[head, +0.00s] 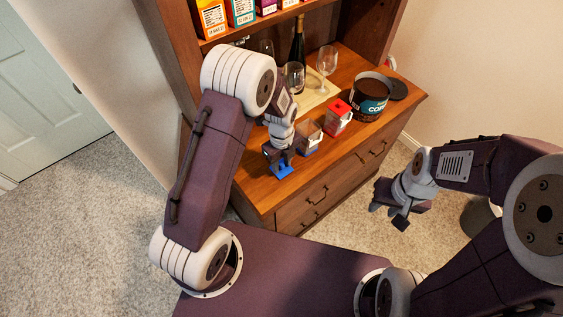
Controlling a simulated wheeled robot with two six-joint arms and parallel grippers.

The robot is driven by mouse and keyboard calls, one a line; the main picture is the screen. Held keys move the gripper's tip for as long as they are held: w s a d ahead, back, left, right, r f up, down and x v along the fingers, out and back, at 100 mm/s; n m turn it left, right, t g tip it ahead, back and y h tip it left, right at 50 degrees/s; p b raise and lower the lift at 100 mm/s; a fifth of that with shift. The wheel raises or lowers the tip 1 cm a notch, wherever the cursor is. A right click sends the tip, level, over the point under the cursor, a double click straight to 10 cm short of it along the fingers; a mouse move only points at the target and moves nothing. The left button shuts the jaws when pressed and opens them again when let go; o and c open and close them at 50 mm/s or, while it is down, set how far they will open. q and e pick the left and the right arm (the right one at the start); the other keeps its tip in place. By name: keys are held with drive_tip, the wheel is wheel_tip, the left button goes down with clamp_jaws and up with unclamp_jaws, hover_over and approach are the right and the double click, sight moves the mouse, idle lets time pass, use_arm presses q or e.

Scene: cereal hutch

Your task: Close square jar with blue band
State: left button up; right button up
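The clear square jar with the blue band (309,138) stands upright on the hutch counter, its top seemingly uncovered. A blue piece that looks like its lid (283,171) is at the counter's front-left edge, left of the jar. My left gripper (280,158) points down right at this blue piece. Its fingers partly hide it, so I cannot tell whether they grip it. My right gripper (388,212) hangs empty over the floor, right of the hutch, with its fingers apart.
A square jar with a red lid (338,117) stands just right of the blue-banded jar. A coffee canister (369,98), a dark round lid (397,88), wine glasses (327,62) and a bottle (298,45) stand behind. Cereal boxes (241,12) fill the shelf above.

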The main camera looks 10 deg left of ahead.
use_arm(q)
clamp_jaws()
